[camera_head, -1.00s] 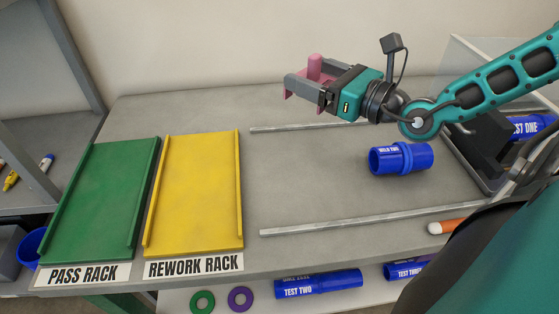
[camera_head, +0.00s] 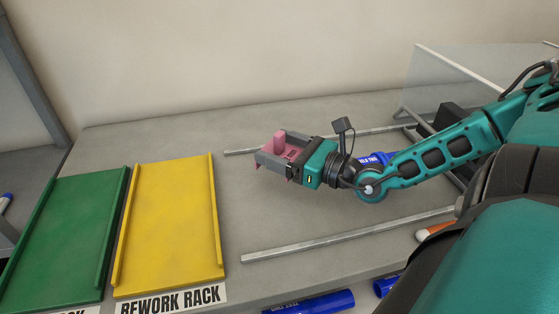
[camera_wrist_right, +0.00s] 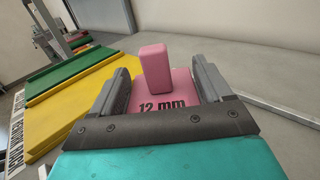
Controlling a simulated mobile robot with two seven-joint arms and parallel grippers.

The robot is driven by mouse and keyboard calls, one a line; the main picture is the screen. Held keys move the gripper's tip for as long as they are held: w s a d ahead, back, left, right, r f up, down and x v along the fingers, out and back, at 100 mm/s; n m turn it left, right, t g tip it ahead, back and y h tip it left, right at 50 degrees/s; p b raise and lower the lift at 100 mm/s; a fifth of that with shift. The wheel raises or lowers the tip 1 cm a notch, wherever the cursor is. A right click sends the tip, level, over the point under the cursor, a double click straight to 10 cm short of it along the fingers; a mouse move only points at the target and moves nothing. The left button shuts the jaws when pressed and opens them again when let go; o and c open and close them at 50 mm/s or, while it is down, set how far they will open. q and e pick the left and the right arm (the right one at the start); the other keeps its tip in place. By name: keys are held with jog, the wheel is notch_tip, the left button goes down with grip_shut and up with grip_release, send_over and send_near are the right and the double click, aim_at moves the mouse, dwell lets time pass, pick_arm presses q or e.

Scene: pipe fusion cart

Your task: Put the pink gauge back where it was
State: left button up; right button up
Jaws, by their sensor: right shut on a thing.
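The pink gauge (camera_head: 283,146) is in the jaws of my right gripper (camera_head: 270,158) in the head view. In the right wrist view the gauge (camera_wrist_right: 155,72) shows an upright pink block on a flat plate marked "12 mm". The grey fingers of my right gripper (camera_wrist_right: 163,88) are shut on it from both sides. My right gripper is over the middle of the workbench (camera_head: 180,135), between the two metal rails; its exact height is hard to tell. My left gripper is not in view.
The yellow rework rack (camera_head: 170,225) and green pass rack (camera_head: 68,235) lie on the left. A rear rail (camera_head: 240,152) and a front rail (camera_head: 340,235) run along the bench. A blue pipe labelled "WELD TWO" (camera_head: 372,158) is partly hidden behind my right arm.

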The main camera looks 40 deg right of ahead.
jog(key=shift+f+b, duration=0.9)
jog(key=shift+f, duration=1.55)
jog(key=shift+f, duration=0.2)
jog(key=o, duration=1)
jog(key=shift+r, duration=0.2)
